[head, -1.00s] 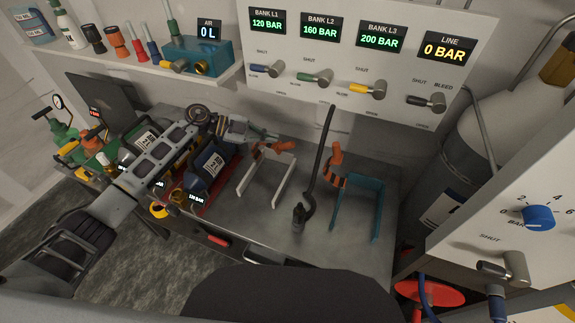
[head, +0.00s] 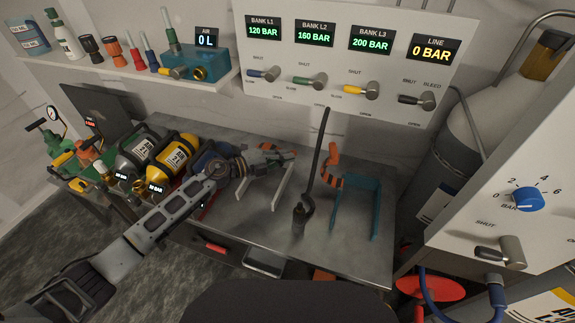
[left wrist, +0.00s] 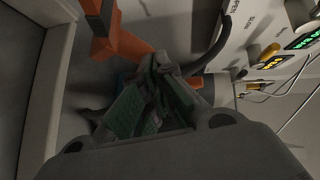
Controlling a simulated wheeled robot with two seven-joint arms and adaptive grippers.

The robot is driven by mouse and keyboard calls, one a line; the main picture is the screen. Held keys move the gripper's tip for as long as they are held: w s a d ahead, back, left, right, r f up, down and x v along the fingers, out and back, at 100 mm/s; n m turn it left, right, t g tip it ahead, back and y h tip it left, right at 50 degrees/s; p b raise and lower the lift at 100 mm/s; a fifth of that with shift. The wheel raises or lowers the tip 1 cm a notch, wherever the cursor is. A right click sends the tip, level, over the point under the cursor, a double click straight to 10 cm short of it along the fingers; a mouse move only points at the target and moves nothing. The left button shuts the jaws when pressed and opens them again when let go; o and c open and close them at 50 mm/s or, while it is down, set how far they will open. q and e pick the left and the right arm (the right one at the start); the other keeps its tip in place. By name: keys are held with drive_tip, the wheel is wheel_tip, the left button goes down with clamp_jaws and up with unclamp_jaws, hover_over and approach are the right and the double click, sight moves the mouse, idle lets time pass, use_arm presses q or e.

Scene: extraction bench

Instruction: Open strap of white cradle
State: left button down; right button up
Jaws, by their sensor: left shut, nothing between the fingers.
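The white cradle (head: 243,206) stands on the bench, left of the black hose. Its orange strap (head: 267,147) shows partly behind my left gripper (head: 282,158), and I cannot tell whether it is open. The left gripper is shut and empty, its fingers reaching over the cradle's upper end beside the strap. In the left wrist view the green-padded fingers (left wrist: 158,65) are together, with an orange band (left wrist: 125,42) just beyond them; contact is unclear. My right gripper is not in view.
A teal cradle (head: 376,208) with an orange strap (head: 332,160) stands to the right. A black hose (head: 318,155) stands between the cradles. Yellow (head: 172,150) and grey cylinders lie left. A valve panel (head: 300,75) is behind. Bare bench lies in front.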

use_arm(q)
drive_tip(key=s+a+f+m+t+y+b, duration=0.1)
drive_tip(key=s+f+m+t+y+b, duration=0.1)
drive_tip(key=s+t+y, duration=0.6)
wheel_tip(320, 180, down, 3)
drive_tip(key=shift+s+a+r+m+t+y, duration=0.2)
drive_tip(key=shift+s+a+m+t+y, duration=0.15)
drive_tip(key=shift+m+t+y, duration=0.4)
drive_tip(key=shift+w+d, duration=0.1)
idle(0.3)
drive_tip(key=p+x, duration=0.1)
drive_tip(key=x, duration=0.8)
drive_tip(key=shift+r, duration=0.35)
